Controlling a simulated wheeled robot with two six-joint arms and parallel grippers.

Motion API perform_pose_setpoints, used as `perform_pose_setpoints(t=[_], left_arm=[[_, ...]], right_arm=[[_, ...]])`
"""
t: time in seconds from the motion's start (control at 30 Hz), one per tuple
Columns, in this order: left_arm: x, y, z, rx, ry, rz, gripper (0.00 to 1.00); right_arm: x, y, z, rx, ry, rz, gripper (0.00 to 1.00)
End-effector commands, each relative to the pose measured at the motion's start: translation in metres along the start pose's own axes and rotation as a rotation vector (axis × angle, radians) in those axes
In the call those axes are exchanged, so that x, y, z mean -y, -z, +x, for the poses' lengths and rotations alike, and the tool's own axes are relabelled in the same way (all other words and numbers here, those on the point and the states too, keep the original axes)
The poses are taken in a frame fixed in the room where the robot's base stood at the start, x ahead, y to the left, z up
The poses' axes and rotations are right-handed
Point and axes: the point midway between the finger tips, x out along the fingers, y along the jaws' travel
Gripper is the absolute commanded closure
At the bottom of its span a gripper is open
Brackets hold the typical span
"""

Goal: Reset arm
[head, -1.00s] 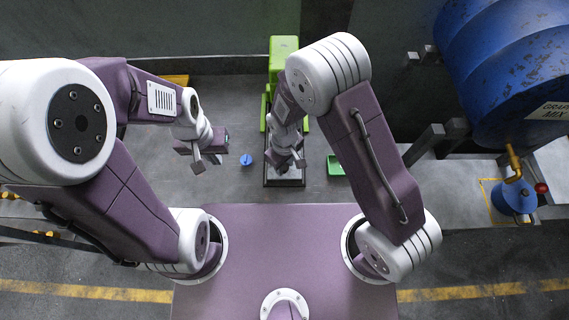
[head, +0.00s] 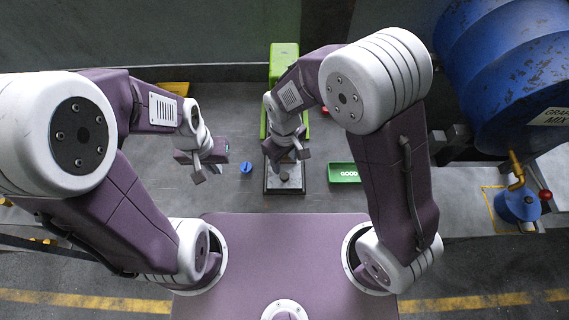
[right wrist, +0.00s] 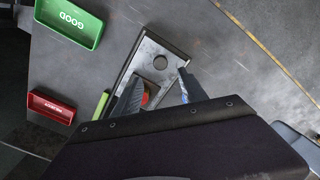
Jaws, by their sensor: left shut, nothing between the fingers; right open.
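My right gripper (head: 288,155) hangs over the front of the green press (head: 284,50), above its grey base plate (head: 285,187). In the right wrist view its two fingers (right wrist: 160,88) are apart over the plate, which has a dark round spot (right wrist: 160,62). A small red thing (right wrist: 146,98) shows between the fingers, mostly hidden; I cannot tell whether it lies below them. My left gripper (head: 206,172) is shut and empty over the grey bench, left of a small blue round object (head: 246,167).
A green GOOD tray (head: 345,173) lies right of the press plate. A red tray (right wrist: 52,107) lies near it in the right wrist view. Bench between left gripper and press is mostly clear.

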Motion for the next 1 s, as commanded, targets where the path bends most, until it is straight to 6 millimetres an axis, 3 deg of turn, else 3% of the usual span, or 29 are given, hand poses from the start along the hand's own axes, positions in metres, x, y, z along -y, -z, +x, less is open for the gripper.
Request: perform_pose_setpoints(t=[0.47, 0.53, 0.6, 0.67, 0.73, 0.8, 0.9, 1.0], left_arm=[[0.000, 0.000, 0.000, 0.000, 0.000, 0.000, 1.00], [0.000, 0.000, 0.002, 0.000, 0.000, 0.000, 1.00], [0.000, -0.001, 0.009, 0.000, 0.000, 0.000, 1.00], [0.000, -0.002, 0.017, 0.000, 0.000, 0.000, 1.00], [0.001, -0.003, 0.025, 0.000, 0.000, 0.000, 1.00], [0.001, -0.003, 0.031, 0.000, 0.000, 0.000, 1.00], [0.001, -0.004, 0.035, 0.000, 0.000, 0.000, 1.00], [0.001, -0.003, 0.032, 0.000, 0.000, 0.000, 1.00]], right_arm=[[0.000, 0.000, 0.000, -0.001, 0.000, 0.000, 0.50], [-0.008, -0.001, 0.001, -0.005, -0.001, 0.024, 0.50], [-0.035, 0.001, -0.007, -0.046, -0.011, 0.100, 0.50], [-0.068, -0.016, -0.017, -0.079, -0.022, 0.210, 0.50], [-0.098, -0.053, -0.026, -0.108, -0.035, 0.361, 0.50], [-0.113, -0.094, -0.029, -0.123, -0.042, 0.518, 0.50], [-0.111, -0.141, -0.027, -0.129, -0.041, 0.697, 0.50], [-0.094, -0.160, -0.020, -0.105, -0.025, 0.765, 0.50]])
